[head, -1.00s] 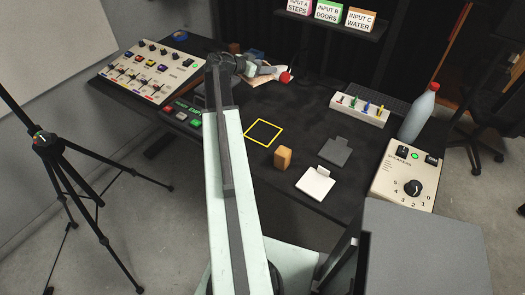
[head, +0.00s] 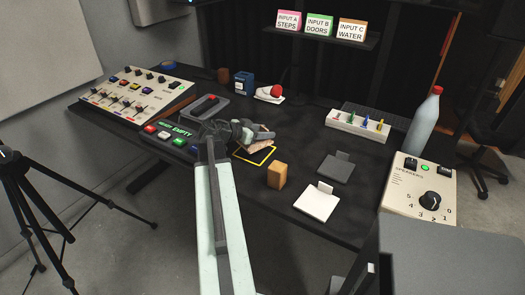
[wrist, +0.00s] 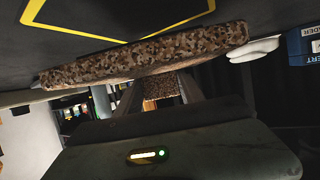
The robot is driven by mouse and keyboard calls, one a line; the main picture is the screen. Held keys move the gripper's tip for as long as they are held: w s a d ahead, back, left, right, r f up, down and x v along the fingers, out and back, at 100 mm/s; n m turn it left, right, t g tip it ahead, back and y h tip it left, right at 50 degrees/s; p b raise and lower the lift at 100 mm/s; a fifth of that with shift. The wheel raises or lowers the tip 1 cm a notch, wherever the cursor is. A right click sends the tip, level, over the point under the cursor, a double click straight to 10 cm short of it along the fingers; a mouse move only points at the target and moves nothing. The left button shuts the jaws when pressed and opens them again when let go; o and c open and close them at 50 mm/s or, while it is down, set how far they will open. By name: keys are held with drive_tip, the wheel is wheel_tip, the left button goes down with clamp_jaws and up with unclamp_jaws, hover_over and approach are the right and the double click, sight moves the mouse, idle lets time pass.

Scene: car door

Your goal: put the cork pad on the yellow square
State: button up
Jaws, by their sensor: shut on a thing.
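The cork pad (wrist: 150,57), a speckled brown slab, is held in my gripper (wrist: 163,88), which is shut on it. In the head view the pad (head: 262,145) shows as a tan edge under my gripper (head: 250,133), partly hidden by it. The yellow square (head: 257,161) is an outline on the dark table; the pad covers its far part from the head view. In the wrist view the yellow outline (wrist: 110,38) lies beside the pad with bare table inside it. The pad seems a little above the table; the exact gap cannot be told.
A wooden block (head: 277,175), a white card stand (head: 316,204) and a grey one (head: 336,168) are right of the square. A control panel with an EMPTY display (head: 178,133) and a grey tray (head: 205,107) are left. A blue box (head: 243,84) stands behind.

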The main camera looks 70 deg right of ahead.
drive_tip(key=shift+f, duration=0.1)
wheel_tip(320, 180, down, 4)
drive_tip(key=b, duration=0.3)
drive_tip(key=shift+b, duration=0.4)
drive_tip(key=o, duration=1.5)
drive_tip(key=shift+c, duration=0.2)
drive_tip(key=shift+r, duration=0.2)
drive_tip(key=p+v, duration=0.5)
drive_tip(key=v, duration=0.6)
drive_tip(key=shift+w+a+r, duration=0.15)
drive_tip(key=shift+r, duration=0.05)
drive_tip(key=shift+w+a, duration=0.2)
drive_tip(key=shift+a, duration=0.05)
